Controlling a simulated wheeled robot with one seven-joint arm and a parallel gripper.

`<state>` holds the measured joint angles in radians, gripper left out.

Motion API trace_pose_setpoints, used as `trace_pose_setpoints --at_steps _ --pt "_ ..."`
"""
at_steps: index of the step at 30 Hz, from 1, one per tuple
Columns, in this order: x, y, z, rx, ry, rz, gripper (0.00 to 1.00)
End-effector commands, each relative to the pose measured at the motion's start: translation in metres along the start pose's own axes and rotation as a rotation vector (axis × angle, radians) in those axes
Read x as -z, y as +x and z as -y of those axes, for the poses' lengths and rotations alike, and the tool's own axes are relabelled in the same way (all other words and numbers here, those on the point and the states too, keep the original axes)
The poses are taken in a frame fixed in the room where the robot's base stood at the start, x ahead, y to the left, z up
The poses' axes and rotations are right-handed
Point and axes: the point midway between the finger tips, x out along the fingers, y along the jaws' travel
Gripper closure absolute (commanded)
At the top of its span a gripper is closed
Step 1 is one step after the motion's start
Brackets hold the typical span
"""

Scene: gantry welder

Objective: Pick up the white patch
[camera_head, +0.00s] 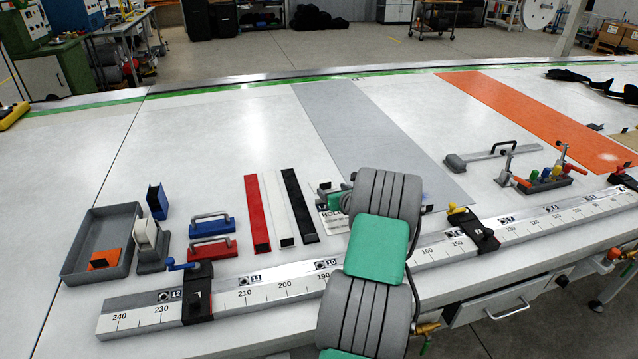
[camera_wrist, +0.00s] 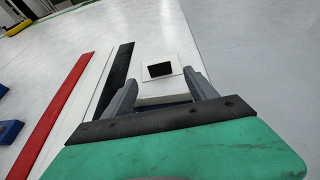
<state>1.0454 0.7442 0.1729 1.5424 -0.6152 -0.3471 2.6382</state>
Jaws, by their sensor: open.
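A flat white patch (camera_wrist: 160,88) with a black square on its face lies between and just beyond the fingers of my gripper (camera_wrist: 163,78) in the wrist view. The fingers stand apart on either side of it. I cannot tell whether they touch it. In the head view my gripper (camera_head: 326,188) is low over the white table, mostly hidden by my own arm. A white card with dark lettering (camera_head: 334,222) shows beside it, partly covered.
Red (camera_head: 257,215), white (camera_head: 278,212) and black (camera_head: 299,207) strips lie left of my gripper. Farther left are blue and red handled blocks, a white block in a stand (camera_head: 146,234) and a grey tray (camera_head: 84,222). A long ruler rail (camera_head: 270,293) runs in front.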

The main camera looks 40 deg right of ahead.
Motion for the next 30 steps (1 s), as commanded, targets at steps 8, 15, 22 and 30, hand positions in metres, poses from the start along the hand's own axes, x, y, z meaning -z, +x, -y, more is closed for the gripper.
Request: trace_pose_setpoints --at_steps 8,15,22,30 --pt "-0.003 0.039 -0.001 -0.005 -0.003 -0.002 0.34" --pt "-0.001 0.061 0.002 0.0 -0.002 0.0 0.34" --pt "-0.001 0.06 0.002 -0.001 -0.002 -0.001 0.4" --pt "-0.001 0.06 0.001 -0.001 -0.003 -0.001 0.62"
